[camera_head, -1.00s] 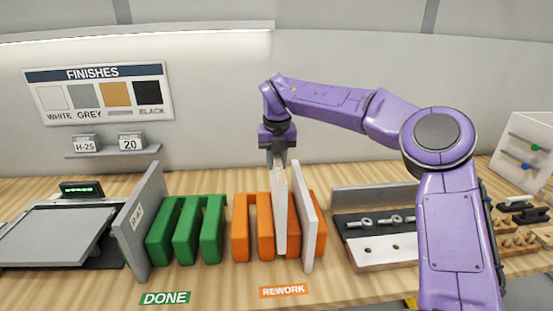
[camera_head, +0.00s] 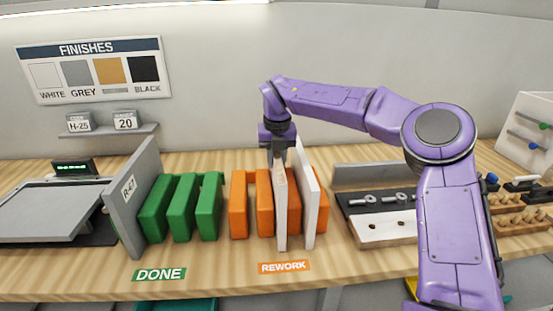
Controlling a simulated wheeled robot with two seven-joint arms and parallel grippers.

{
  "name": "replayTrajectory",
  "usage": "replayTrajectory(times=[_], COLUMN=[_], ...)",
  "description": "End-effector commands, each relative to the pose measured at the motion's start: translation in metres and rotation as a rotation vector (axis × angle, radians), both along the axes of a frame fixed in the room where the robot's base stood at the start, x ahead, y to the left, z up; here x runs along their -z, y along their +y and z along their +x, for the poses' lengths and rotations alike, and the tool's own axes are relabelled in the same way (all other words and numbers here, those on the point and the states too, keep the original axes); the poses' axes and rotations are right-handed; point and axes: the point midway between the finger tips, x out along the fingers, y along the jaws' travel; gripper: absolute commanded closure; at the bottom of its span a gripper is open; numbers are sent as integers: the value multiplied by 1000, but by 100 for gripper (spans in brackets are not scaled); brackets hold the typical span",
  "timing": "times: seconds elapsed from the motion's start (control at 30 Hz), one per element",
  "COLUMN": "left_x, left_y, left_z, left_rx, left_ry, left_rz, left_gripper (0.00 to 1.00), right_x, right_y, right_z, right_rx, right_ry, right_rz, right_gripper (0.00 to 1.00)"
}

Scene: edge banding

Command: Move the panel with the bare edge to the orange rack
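The orange rack (camera_head: 238,205) stands on the bench behind the REWORK label. My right gripper (camera_head: 279,160) comes down from above and is shut on the top of a thin whitish panel (camera_head: 281,215). This panel stands upright in a slot of the orange rack, its lower end level with that of the panel beside it. A second white panel (camera_head: 309,215) stands in the rack just to the right. I cannot clearly tell a bare edge on the held panel at this size. My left gripper is out of view.
A green rack (camera_head: 182,210) stands to the left behind the DONE label, with a grey upright plate (camera_head: 133,200) beside it. A fixture with bolts (camera_head: 385,215) lies to the right. A finishes chart (camera_head: 95,72) hangs on the wall. Bench in front of the racks is clear.

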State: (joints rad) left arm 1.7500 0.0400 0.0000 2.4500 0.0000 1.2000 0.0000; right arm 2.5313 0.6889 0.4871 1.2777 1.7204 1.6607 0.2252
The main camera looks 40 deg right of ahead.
Motion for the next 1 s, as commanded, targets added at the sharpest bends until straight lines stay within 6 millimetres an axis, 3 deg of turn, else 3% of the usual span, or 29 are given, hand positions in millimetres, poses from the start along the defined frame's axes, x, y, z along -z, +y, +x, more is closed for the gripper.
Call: replayTrajectory(times=[0.4, 0.43, 0.5, 0.8, 1.0], left_x=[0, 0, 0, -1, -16], left_y=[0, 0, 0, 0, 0], left_z=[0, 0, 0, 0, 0], left_rx=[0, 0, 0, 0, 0], left_ry=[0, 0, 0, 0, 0], left_rz=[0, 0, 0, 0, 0], left_gripper=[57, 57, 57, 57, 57], right_x=[-2, -2, -2, 0, -18], right_y=[0, 0, 0, 0, 0], right_z=[0, 0, 0, 0, 0], right_rx=[0, 0, 0, 0, 0], right_ry=[-4, -4, -4, 3, 1], right_rz=[0, 0, 0, -1, 1], right_gripper=[100, 68, 45, 44, 44])
